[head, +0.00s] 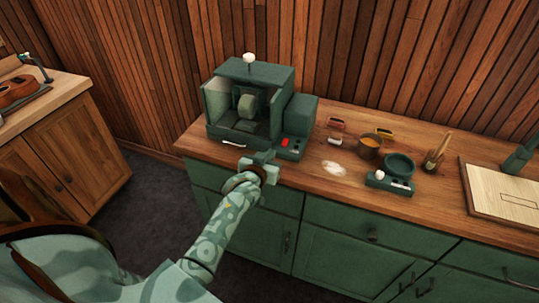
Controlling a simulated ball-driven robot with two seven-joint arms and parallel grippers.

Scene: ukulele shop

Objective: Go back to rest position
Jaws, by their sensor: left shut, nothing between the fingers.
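My left gripper (261,160) is at the front edge of the wooden counter (315,187), just in front of the green machine (245,106) and its control panel (291,147). It is shut and holds nothing visible. My left arm (225,225) reaches in from the lower left. I cannot tell whether the gripper touches the machine or the counter edge. My right gripper is not in view.
On the counter are a copper-coloured pot (369,147), a green bowl on a scale (391,172), a brush (436,155), a white powdery patch (334,169) and a pale board (505,190). A wooden cabinet (60,150) with a ukulele (17,91) stands at left. Dark floor lies between.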

